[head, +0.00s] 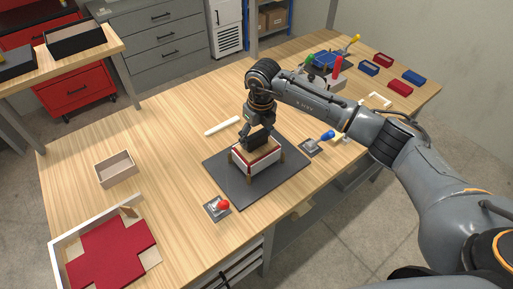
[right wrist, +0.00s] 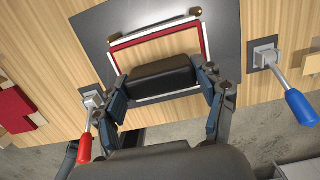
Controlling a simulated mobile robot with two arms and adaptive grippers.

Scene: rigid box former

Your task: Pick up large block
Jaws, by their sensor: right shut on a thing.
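The large block (head: 262,157) is pale wood with a black grip on top. It sits inside a red-and-white box wall on the dark plate (head: 228,172), between small brown corner posts. My right gripper (head: 256,134) is above it, shut on the black grip. In the right wrist view the block's wooden top (right wrist: 158,48) lies inside the red and white rim, and the fingers (right wrist: 163,92) stand at either end of the black grip. The block's underside is hidden. My left gripper is not in view.
A red-knobbed lever (head: 223,205) and a blue-knobbed lever (head: 327,135) flank the plate. A red cross-shaped sheet (head: 110,250) lies front left, near a beige open box (head: 115,168). A white rod (head: 222,126) lies behind. Several blue and red trays are at the far right.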

